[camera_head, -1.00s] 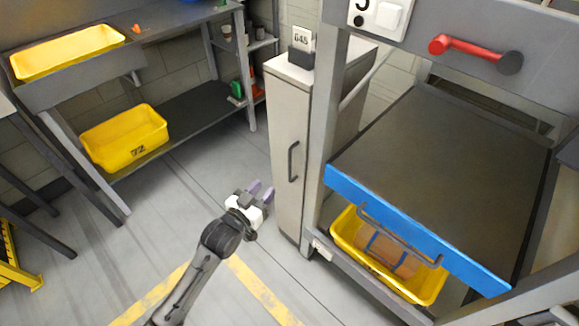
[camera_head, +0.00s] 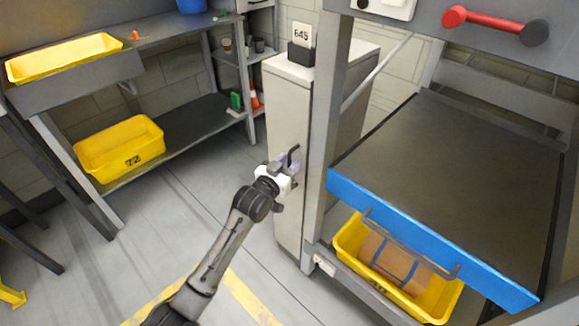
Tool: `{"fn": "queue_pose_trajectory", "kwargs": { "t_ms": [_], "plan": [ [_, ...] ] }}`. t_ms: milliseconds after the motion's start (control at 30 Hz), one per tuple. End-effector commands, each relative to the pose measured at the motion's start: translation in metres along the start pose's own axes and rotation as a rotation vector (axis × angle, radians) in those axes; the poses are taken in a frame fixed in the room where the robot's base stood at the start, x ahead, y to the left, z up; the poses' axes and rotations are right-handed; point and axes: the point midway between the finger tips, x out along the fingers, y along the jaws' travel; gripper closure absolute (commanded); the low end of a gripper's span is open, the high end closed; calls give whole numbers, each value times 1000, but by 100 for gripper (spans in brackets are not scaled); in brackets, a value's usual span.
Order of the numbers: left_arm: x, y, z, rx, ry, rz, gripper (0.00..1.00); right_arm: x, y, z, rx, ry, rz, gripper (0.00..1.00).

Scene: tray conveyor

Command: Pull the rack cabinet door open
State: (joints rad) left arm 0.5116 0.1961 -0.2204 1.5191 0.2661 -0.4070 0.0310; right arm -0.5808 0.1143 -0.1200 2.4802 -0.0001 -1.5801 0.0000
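The rack cabinet (camera_head: 287,110) is a narrow, pale grey upright unit left of the grey frame, and its door looks closed. A dark vertical bar handle (camera_head: 293,153) is on its front; its lower part is hidden behind my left gripper. My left gripper (camera_head: 287,163) is at the handle, with its purple fingertips close around or beside the bar. I cannot tell whether the fingers have shut on it. My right gripper is not in view.
A grey frame with a blue-edged tray table (camera_head: 425,235) stands close on the right, above a yellow bin (camera_head: 348,245). A shelf with a yellow bin marked 72 (camera_head: 120,150) is at the left. The floor before the cabinet is clear apart from my arm.

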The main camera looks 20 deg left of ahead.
Motion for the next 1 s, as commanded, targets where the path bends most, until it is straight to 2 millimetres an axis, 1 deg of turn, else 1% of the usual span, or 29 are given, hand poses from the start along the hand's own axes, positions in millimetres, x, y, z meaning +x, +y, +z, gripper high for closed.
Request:
{"fn": "queue_pose_trajectory", "kwargs": {
  "t_ms": [133,400,467,800,1000],
  "plan": [
    [4,0,0,0,0,0,64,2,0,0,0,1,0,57],
    [5,0,0,0,0,1,64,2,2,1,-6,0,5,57],
    [5,0,0,0,0,0,69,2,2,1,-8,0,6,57],
    [5,0,0,0,0,0,100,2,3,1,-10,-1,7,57],
    [5,0,0,0,0,0,100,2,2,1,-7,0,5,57]
  ]
}}
